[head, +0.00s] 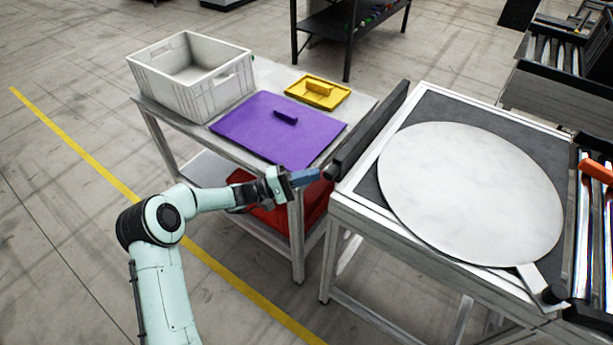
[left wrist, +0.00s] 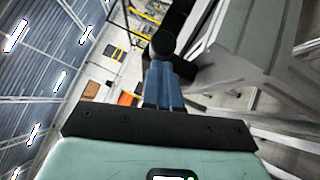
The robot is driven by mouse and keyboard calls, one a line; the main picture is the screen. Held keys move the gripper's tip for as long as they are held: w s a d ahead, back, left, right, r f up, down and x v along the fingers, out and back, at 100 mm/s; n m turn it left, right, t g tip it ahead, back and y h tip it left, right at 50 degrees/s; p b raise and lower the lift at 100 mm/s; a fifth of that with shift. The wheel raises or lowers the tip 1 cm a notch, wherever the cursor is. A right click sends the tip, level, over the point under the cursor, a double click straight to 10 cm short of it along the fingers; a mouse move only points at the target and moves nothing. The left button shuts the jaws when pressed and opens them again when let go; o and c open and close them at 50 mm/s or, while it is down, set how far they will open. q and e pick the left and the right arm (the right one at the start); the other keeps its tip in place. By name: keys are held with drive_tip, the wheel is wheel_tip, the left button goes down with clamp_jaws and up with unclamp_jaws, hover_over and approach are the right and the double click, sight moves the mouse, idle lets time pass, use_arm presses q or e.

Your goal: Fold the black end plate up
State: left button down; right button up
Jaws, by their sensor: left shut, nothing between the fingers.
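The black end plate (head: 372,126) runs along the left edge of the turntable station (head: 350,200), beside the round grey disc. I cannot tell its exact tilt. A dark round knob (head: 330,173) shows at its near end; in the left wrist view the knob (left wrist: 162,44) is just past my fingertips, with a dark part of the plate (left wrist: 186,42) to its right. My left gripper (head: 316,175) has blue fingers, shut and empty, pointing at this near end. It also shows in the left wrist view (left wrist: 159,66). I cannot tell whether it touches the knob. My right gripper is not in view.
The grey disc (head: 470,190) covers most of the station top. A table left of the plate holds a purple board (head: 260,130), a yellow tray (head: 335,100) and a white crate (head: 205,98). A red bin (head: 265,222) is below. Rollers (head: 601,250) stand at right.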

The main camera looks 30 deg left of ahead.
use_arm(q)
drive_tip(key=shift+s+d+r+m+g, duration=0.1)
drive_tip(key=shift+d+r+m+g, duration=0.1)
drive_tip(key=shift+d+m+g, duration=0.15)
idle(0.4)
drive_tip(key=shift+a, duration=0.1)
